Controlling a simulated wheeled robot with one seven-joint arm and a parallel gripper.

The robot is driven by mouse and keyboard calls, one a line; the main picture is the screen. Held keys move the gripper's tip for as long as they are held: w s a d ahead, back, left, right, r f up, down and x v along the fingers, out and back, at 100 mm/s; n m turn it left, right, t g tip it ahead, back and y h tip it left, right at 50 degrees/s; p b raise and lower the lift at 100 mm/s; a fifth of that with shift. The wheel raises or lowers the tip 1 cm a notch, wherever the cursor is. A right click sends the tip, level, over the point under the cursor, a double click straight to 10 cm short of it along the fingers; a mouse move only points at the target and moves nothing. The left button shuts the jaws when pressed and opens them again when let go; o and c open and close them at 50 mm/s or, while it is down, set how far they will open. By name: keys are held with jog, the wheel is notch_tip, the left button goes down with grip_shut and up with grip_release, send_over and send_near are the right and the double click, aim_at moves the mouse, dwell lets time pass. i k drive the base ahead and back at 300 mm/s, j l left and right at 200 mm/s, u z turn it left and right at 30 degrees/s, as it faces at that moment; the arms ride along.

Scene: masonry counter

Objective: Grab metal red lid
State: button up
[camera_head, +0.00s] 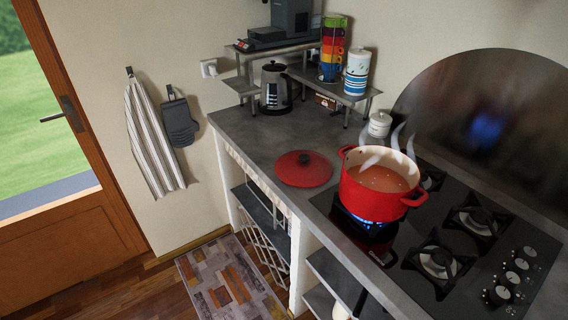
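The red metal lid (303,169) lies flat on the grey counter, left of the stove. It is round with a dark knob in its middle. The knob points up. A red pot (372,203) stands uncovered on the left burner of the stove, close to the right of the lid. The pot holds an orange-brown liquid, and steam rises from it. A blue flame shows under it. My gripper is not in view.
The black gas stove (437,262) has several burners and knobs. A metal rack (340,93) behind holds a stack of colored cups (333,48) and a striped canister (357,72). A kettle (275,88) and a white jar (380,124) stand on the counter. Counter around the lid is clear.

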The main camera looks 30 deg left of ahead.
aim_at(302, 168)
jog(key=u, duration=1.1)
jog(key=i+j+z, duration=0.1)
jog(key=i+j, duration=0.45)
jog(key=i+j+z, duration=0.1)
jog(key=i+j, duration=0.45)
jog(key=j, duration=0.15)
jog(key=i+j, duration=0.5)
jog(key=j, duration=0.15)
jog(key=z, duration=0.05)
